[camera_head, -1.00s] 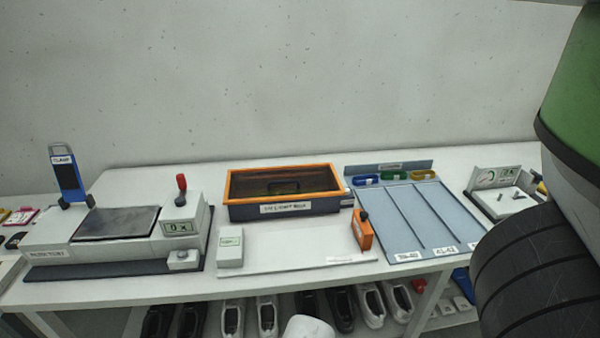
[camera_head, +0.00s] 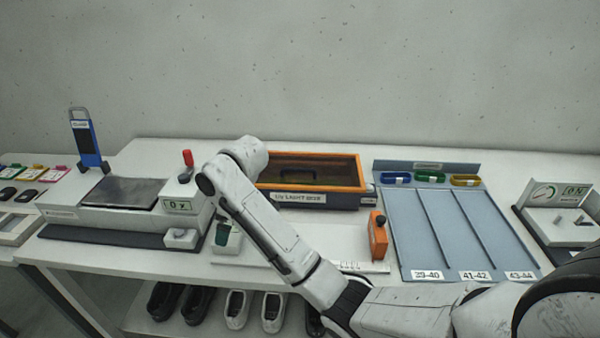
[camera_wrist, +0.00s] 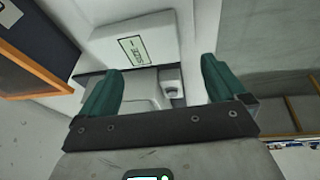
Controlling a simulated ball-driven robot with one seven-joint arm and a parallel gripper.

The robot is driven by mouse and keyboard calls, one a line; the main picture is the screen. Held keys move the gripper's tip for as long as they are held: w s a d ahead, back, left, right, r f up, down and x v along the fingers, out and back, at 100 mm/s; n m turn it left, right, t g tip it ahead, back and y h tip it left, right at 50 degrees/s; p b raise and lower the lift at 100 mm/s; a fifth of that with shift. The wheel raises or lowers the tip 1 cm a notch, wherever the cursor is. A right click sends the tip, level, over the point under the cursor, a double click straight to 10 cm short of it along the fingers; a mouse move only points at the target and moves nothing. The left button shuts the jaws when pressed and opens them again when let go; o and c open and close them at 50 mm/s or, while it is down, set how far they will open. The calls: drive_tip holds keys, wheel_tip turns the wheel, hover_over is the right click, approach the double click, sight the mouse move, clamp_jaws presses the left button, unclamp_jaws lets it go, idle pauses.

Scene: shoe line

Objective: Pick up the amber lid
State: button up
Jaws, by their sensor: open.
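The amber lid (camera_head: 335,166) is a dark see-through amber panel in an orange frame with a dark handle. It lies on the dark blue UV light box (camera_head: 330,200) at the back middle of the bench. Its left end is partly hidden behind my arm. In the wrist view a piece of the orange frame (camera_wrist: 22,75) shows at the left edge. My gripper (camera_head: 228,236) points down at the front left of the box, apart from the lid. In the wrist view its green fingers (camera_wrist: 165,85) are open with nothing held between them.
A small white labelled box (camera_wrist: 138,50) shows beyond the fingers. An orange device (camera_head: 378,236) stands right of my arm. The grey lane tray (camera_head: 435,230) is at right, the press-like machine (camera_head: 125,205) at left. Shoes (camera_head: 238,308) lie on the shelf below.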

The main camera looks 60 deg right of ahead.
drive_tip(key=s+d+r+g+h, duration=0.1)
drive_tip(key=d+r, duration=0.4)
drive_tip(key=d, duration=0.6)
drive_tip(key=g+h+b, duration=0.1)
drive_tip(key=g+b, duration=0.1)
drive_tip(key=b, duration=0.1)
approach(295, 181)
drive_tip(key=shift+w+d+f, duration=0.1)
drive_tip(key=shift+d+f, duration=0.1)
drive_tip(key=shift+f, duration=0.05)
drive_tip(key=f, duration=0.2)
drive_tip(key=f+p, duration=0.1)
drive_tip(key=f, duration=0.4)
drive_tip(key=shift+w+d+f+p, duration=0.1)
drive_tip(key=shift+w+d+p, duration=0.3)
drive_tip(key=shift+c, duration=0.3)
clamp_jaws()
